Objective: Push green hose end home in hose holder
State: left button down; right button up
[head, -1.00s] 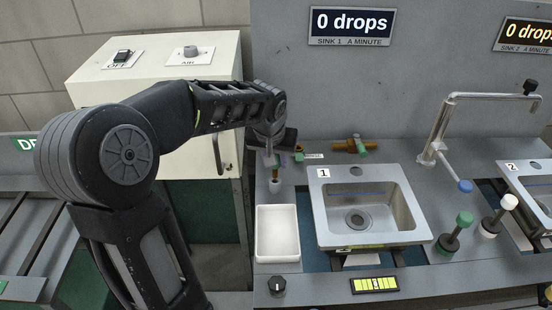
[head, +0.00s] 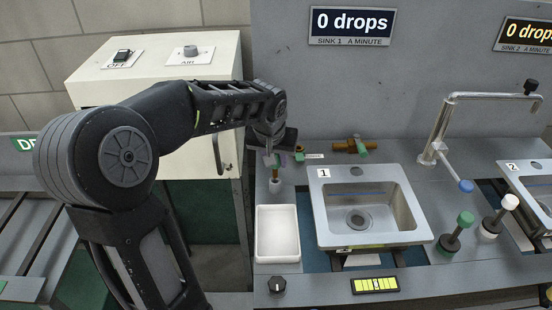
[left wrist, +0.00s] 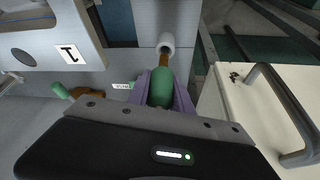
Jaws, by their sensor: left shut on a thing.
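The green hose end (left wrist: 160,86) sits between the purple fingers of my left gripper (left wrist: 161,92) in the left wrist view, and the gripper is shut on it. Its brown stem (left wrist: 164,60) points at the pale round hose holder (left wrist: 166,43). In the head view my left gripper (head: 279,158) is over the left end of the sink counter. The brown stem (head: 275,172) shows just above the holder (head: 275,186), close to its mouth. I cannot tell how far the stem is inside. My right gripper is not in view.
A white tray (head: 277,234) lies in front of the holder, and sink 1 (head: 362,205) is to the right. A brass fitting with a green part (head: 353,146) lies behind the sink. A cream cabinet (head: 155,85) stands to the left.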

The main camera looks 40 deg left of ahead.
aim_at(276, 172)
pick_arm(q)
jog(key=shift+b, duration=0.3)
dwell(0.7)
jog(key=shift+f, duration=0.2)
jog(key=shift+f+b, duration=0.3)
jog(key=shift+b, duration=0.2)
jog(key=shift+f+b, duration=1.6)
jog(key=shift+f, duration=0.15)
jog(key=c, duration=1.1)
grip_release()
jog(key=shift+o, duration=0.2)
jog(key=v, duration=0.7)
jog(key=shift+r, duration=0.4)
